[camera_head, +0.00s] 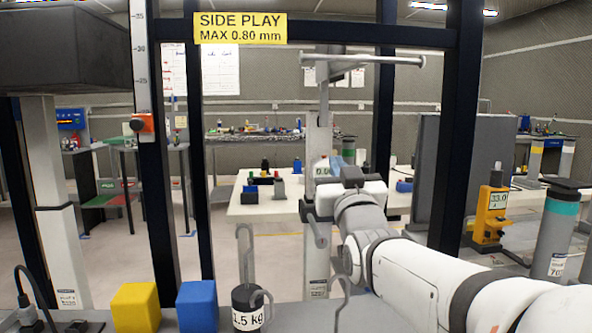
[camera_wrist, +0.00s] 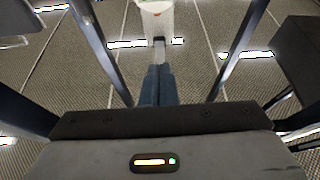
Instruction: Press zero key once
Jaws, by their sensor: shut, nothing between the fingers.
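A small digital gauge (camera_head: 321,168) with a green display is on the grey upright column in the middle of the head view, partly hidden by my wrist. The digits are too small to read surely, and I cannot make out a zero key. In the wrist view, my gripper (camera_wrist: 158,76) has its dark blue fingers together, with nothing between them. A pale body (camera_wrist: 156,8) with a grey stem below it shows beyond the fingertips at the top edge; I cannot tell whether they touch.
A dark frame with a yellow sign (camera_head: 240,27) surrounds the column. A yellow block (camera_head: 136,307), a blue block (camera_head: 197,306) and a hooked 1.5 kg weight (camera_head: 248,308) stand at the front. A yellow meter (camera_head: 491,214) stands right. White tables are behind.

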